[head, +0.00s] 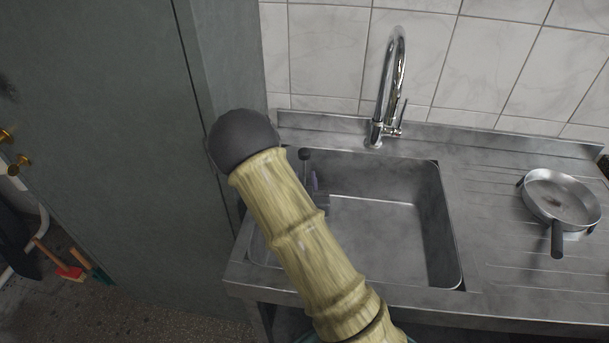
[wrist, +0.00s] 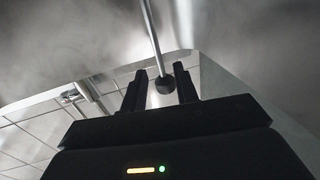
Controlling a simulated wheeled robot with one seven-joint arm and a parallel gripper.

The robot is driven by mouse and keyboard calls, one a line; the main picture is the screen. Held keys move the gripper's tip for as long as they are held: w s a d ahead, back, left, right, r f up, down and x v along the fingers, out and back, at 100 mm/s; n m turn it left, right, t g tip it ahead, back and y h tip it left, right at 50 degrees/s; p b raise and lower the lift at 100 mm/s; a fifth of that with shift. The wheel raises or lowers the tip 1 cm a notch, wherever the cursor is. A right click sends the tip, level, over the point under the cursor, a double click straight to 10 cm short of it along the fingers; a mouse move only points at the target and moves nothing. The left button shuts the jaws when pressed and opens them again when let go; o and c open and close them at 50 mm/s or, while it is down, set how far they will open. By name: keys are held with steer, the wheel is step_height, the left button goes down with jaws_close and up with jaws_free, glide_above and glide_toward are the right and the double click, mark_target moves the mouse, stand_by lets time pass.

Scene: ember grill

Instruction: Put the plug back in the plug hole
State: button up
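The plug appears as a thin metal rod with a round black knob (head: 304,154) at the back left corner of the sink (head: 400,222). In the wrist view the black knob (wrist: 165,85) shows between the two dark fingers of my gripper (wrist: 161,75), with its rod running up to the top edge. The fingers are apart, with a gap beside the knob on the left. I cannot tell whether the knob is level with the fingertips or beyond them. In the head view my arm hides most of my gripper and the sink's left part. The plug hole is not visible.
A chrome tap (head: 390,85) stands behind the sink against the tiled wall. A metal pan (head: 561,198) rests on the drainer at the right. A grey-green wall panel (head: 140,150) rises close on the left. The right part of the basin is clear.

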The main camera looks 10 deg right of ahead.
steer(key=shift+d, duration=0.1)
stand_by(0.5)
steer(key=s+r+n+g+y, duration=0.2)
steer(key=s+r+g+y, duration=0.1)
steer(key=s+g, duration=1.2)
steer(key=s, duration=0.5)
steer(key=shift+d+r, duration=0.15)
steer(key=shift+r, duration=0.2)
steer(key=shift+s+r, duration=0.1)
steer(key=w+p+v, duration=0.3)
steer(key=p+v, duration=1)
steer(key=p, duration=0.1)
steer(key=shift+d+r, duration=0.2)
steer(key=shift+r, duration=0.35)
